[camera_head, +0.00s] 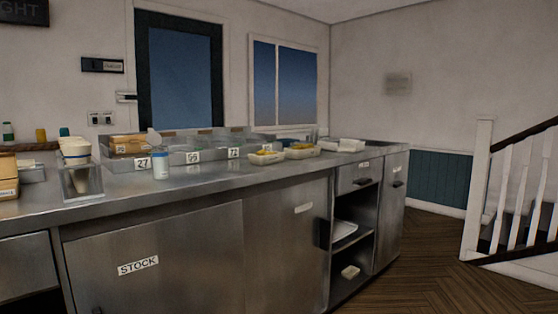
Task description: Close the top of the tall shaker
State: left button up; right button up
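A small upright white-and-blue cylinder (161,168) stands near the front edge of the steel counter, left of the picture's middle. It looks like the tall shaker, with a blue band at its top. A pale rounded piece (153,137) shows just above and behind it; I cannot tell whether this is its raised lid or a separate thing. Neither of my grippers is in view.
The steel counter (225,183) runs across the left and middle. A clear holder with stacked white cups (78,170) stands left of the cylinder. Numbered metal bins (193,157) sit behind it, and food trays (267,158) to the right. Wooden floor (440,250) is clear at right.

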aim_at(152, 138)
jog(key=j, duration=2.35)
